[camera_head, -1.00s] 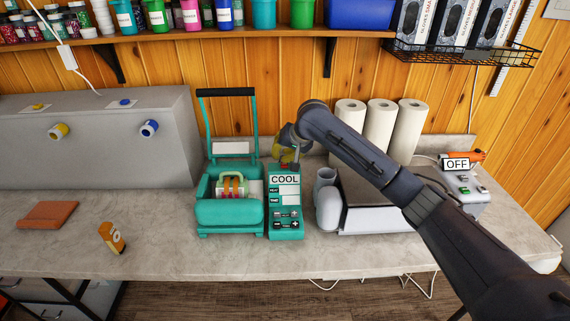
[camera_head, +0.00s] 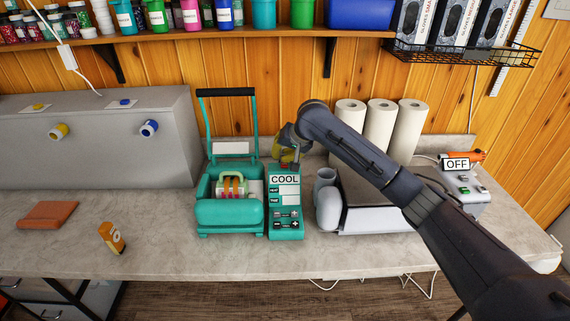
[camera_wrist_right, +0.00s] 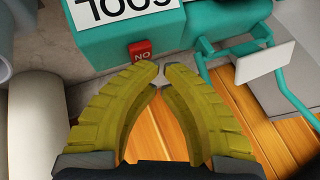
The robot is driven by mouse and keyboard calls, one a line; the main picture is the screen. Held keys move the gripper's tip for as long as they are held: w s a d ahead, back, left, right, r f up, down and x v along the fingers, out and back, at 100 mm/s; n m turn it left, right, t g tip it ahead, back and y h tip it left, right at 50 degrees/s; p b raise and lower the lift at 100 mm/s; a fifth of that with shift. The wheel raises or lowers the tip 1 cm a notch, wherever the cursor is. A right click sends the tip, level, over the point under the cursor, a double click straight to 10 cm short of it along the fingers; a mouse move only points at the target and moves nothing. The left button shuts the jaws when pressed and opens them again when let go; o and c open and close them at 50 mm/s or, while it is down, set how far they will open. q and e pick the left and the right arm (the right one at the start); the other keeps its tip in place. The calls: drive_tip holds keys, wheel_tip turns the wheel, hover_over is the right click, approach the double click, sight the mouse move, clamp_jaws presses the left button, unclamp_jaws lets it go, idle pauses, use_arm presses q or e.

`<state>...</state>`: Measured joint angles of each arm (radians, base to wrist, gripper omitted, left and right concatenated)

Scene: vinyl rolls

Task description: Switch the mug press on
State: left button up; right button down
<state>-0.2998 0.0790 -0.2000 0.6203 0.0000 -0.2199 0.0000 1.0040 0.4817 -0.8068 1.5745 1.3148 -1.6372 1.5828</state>
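The teal mug press (camera_head: 230,213) stands on the worktop with its lever raised and a striped mug (camera_head: 233,187) in its cradle. Its control box (camera_head: 286,232) shows COOL on a white display (camera_head: 285,180). In the right wrist view, a red switch (camera_wrist_right: 140,51) marked ON, seen upside down, sits on the box's back end. My right gripper (camera_wrist_right: 161,70) has its yellow fingertips almost together just beside this switch; contact cannot be made out. In the head view the gripper (camera_head: 287,152) is behind the box, partly hidden by my arm. My left gripper is out of view.
A grey press with a white mug-shaped part (camera_head: 329,208) stands right of the control box, under my right arm. Its controller reads OFF (camera_head: 457,164). Paper rolls (camera_head: 380,130) stand behind.

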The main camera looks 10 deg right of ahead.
drive_tip(key=shift+f, duration=0.45)
idle(0.5)
drive_tip(key=shift+r, duration=0.45)
drive_tip(key=shift+r, duration=3)
